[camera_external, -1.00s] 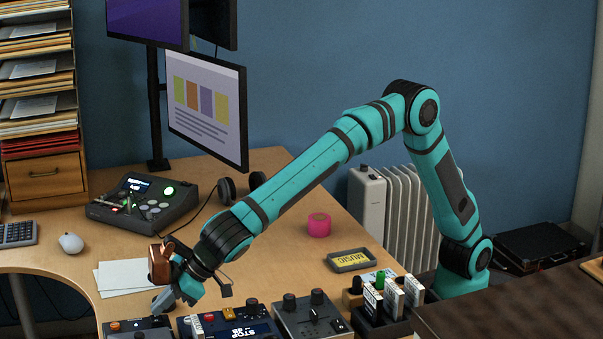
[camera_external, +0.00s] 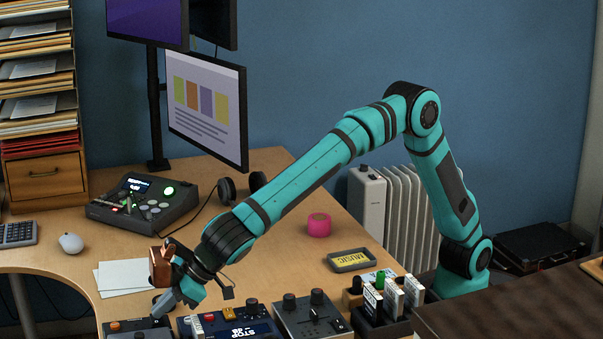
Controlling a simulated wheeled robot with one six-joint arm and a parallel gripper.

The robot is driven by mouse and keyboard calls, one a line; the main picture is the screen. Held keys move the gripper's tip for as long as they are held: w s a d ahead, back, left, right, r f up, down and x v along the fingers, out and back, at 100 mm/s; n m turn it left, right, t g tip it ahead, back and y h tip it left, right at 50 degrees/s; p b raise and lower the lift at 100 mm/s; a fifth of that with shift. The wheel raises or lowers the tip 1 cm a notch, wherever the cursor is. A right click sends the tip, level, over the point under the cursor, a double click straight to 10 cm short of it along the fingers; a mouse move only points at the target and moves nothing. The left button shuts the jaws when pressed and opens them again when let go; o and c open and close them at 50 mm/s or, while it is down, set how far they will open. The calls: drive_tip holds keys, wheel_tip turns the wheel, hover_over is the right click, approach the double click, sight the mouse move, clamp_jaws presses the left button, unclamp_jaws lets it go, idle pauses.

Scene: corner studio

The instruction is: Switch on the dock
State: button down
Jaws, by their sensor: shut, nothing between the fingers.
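My gripper (camera_external: 164,304) is shut and empty at the front edge of the desk, pointing down. Its fingertips are just above or at the back of a dark low device (camera_external: 126,326) with an orange button, cut off by the bottom of the picture. I cannot tell whether they touch it. No label shows which device is the dock; this one lies closest to my gripper. Its front and any lamp there are out of view or too small to tell.
Right of it stand a blue-black device with a lit "STOP" display (camera_external: 236,331), a grey box with knobs (camera_external: 310,318) and a dark rack with upright cartridges (camera_external: 372,325). A pink tape roll (camera_external: 319,225) and a "MUSIC" tray (camera_external: 351,260) lie behind.

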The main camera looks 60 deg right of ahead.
drive_tip(key=shift+r, duration=0.45)
drive_tip(key=r, duration=0.2)
drive_tip(key=shift+s+a+r, duration=0.2)
drive_tip(key=shift+r, duration=0.2)
drive_tip(key=v, duration=1)
drive_tip(key=shift+d, duration=0.1)
drive_tip(key=shift+w+d+r, duration=0.1)
drive_tip(key=shift+w+d, duration=0.3)
drive_tip(key=shift+w, duration=0.05)
